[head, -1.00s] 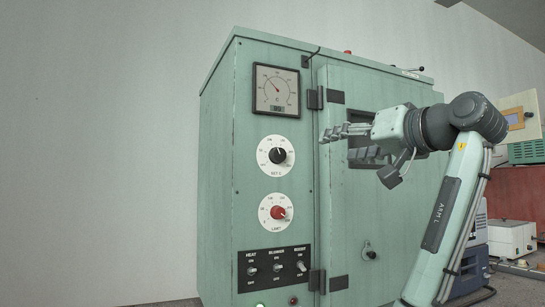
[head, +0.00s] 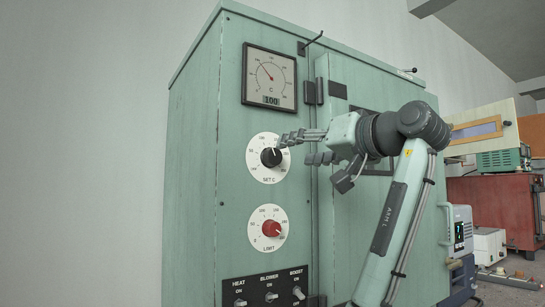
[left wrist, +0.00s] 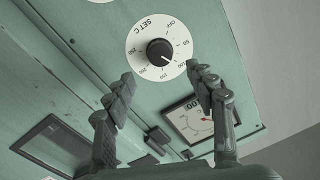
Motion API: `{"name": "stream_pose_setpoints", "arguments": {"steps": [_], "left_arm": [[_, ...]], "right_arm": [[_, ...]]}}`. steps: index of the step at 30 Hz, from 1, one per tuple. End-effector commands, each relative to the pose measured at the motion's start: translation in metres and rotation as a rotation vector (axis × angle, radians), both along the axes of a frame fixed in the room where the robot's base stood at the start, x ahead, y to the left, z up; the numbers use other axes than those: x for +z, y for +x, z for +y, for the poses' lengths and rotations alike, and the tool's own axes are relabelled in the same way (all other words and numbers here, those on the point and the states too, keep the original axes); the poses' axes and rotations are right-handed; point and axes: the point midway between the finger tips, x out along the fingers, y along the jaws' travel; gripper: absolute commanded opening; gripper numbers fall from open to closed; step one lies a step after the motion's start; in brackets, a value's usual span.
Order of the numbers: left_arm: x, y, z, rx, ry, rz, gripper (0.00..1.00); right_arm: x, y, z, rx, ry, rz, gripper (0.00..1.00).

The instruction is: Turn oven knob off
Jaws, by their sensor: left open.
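The green oven cabinet (head: 196,190) has a black SET C knob (head: 270,157) on a round white dial, marked OFF to 250. The knob also shows in the left wrist view (left wrist: 159,51), its white pointer near the 100 mark. My left gripper (head: 297,148) is open and empty just right of the dial, one finger overlapping the dial's right edge in the head view. In the left wrist view, the fingers (left wrist: 160,76) are spread with the knob ahead between and beyond their tips. No contact with the knob shows. My right gripper is not in view.
A red LIMIT knob (head: 271,228) sits below. HEAT, BLOWER and BOOST switches (head: 270,290) are at the bottom. The temperature gauge (head: 270,77) above reads 100. A door hinge (head: 311,92) and the cabinet door (head: 345,215) lie beside the arm. Equipment stands at far right.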

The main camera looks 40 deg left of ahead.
Motion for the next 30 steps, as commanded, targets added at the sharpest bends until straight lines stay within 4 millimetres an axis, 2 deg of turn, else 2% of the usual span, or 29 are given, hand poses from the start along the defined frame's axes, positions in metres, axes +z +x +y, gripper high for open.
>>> {"name": "stream_pose_setpoints", "arguments": {"steps": [13, 18, 25, 26, 30], "left_arm": [[0.001, 0.021, 0.061, 0.003, 0.000, 0.002, 0.56], [0.000, 0.025, 0.070, 0.003, -0.001, 0.000, 0.56], [-0.001, 0.025, 0.071, 0.001, -0.001, 0.000, 0.56], [-0.001, 0.025, 0.071, 0.001, -0.001, 0.000, 0.54], [0.000, 0.025, 0.071, 0.001, -0.001, 0.000, 0.37]], "right_arm": [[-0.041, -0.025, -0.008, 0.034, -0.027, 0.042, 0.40], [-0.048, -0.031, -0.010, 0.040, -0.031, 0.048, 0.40], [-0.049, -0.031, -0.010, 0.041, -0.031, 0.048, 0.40], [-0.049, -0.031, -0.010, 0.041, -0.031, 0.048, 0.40], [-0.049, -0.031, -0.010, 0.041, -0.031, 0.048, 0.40]]}}
